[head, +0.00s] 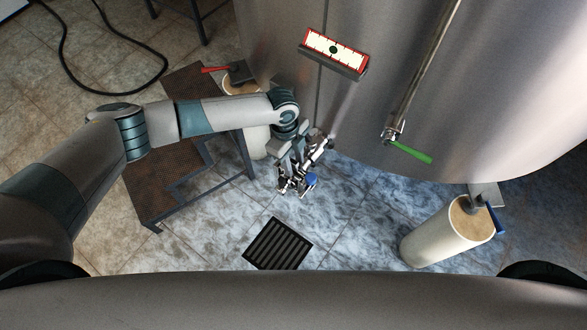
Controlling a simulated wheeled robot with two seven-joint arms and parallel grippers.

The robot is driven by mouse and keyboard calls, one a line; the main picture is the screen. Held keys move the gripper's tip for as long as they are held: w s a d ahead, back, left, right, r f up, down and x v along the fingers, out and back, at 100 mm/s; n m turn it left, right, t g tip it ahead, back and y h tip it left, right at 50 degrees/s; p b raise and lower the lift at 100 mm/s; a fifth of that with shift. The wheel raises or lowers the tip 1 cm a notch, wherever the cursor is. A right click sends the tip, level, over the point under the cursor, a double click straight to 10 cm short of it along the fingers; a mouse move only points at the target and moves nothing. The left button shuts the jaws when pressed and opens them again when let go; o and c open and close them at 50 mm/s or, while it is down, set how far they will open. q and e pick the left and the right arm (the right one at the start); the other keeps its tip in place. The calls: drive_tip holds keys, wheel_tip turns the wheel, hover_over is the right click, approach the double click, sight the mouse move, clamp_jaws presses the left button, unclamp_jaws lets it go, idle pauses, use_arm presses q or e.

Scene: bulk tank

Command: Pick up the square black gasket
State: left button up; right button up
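I cannot make out a square black gasket for certain in the head view. The only clear black square is a slatted panel (278,244) flat on the floor, which looks like a drain grate. My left gripper (297,188) points down above the floor, beside the steel tank and up and left of the grate's far right corner. A small blue part (311,180) shows at its fingertips. The fingers are small and cluttered, so I cannot tell whether they are apart or hold anything. My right gripper is not in view.
The steel tank (480,90) fills the upper right, with a green-handled valve (408,152) and a red-framed gauge (335,50). A brown step platform (150,190) stands under my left arm. A pale cylinder (440,236) stands at right. Floor between grate and cylinder is clear.

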use_arm(q)
drive_tip(key=shift+f, duration=0.1)
drive_tip(key=shift+c, duration=0.6)
clamp_jaws()
wheel_tip(320, 180, up, 18)
drive_tip(key=b, duration=0.3)
drive_tip(key=shift+b, duration=0.3)
